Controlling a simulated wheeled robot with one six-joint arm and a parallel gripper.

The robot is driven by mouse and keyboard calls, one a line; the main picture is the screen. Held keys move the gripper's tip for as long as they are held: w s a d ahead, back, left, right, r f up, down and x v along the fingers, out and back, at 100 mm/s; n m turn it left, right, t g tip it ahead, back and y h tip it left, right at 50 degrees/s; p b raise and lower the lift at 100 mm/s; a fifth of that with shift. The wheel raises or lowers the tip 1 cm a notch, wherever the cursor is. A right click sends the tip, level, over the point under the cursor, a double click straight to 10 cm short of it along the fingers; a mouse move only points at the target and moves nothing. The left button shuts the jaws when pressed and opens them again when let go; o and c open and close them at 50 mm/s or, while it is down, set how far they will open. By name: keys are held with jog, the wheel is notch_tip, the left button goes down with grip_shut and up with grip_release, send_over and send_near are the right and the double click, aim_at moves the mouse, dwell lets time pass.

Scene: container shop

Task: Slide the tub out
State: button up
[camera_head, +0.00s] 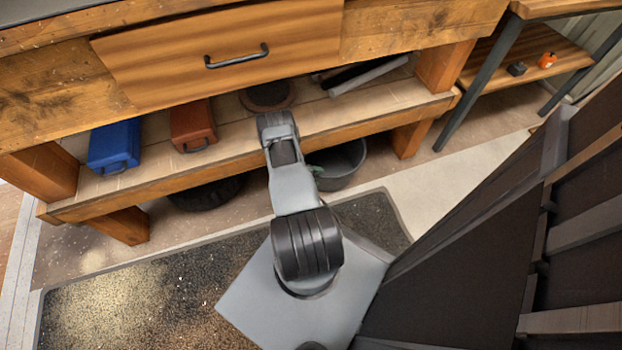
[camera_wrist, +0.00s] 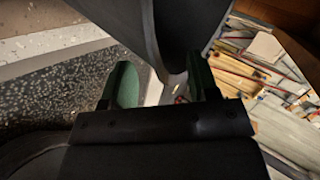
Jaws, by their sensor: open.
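The dark grey tub (camera_head: 343,165) stands on the floor under the bench's lower shelf, just right of my arm in the head view. My gripper (camera_head: 316,171) is at the tub's near left side, mostly hidden by my arm; a bit of green finger shows. In the wrist view, my gripper (camera_wrist: 165,84) is open, with its green fingers apart. A dark curved wall, apparently the tub (camera_wrist: 160,35), reaches down between the fingers. I cannot tell whether either finger touches it.
The lower shelf (camera_head: 365,105) overhangs the tub, with a bench leg (camera_head: 410,138) to its right. A blue toolbox (camera_head: 114,147) and a red toolbox (camera_head: 192,125) sit on the shelf. A dark round thing (camera_head: 207,192) lies below.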

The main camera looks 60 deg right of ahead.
jog(key=shift+s+d+f, duration=0.15)
jog(key=shift+d+f, duration=0.05)
jog(key=shift+d, duration=0.05)
grip_shut()
dwell(0.5)
jog(key=shift+d+r, duration=0.1)
dwell(0.9)
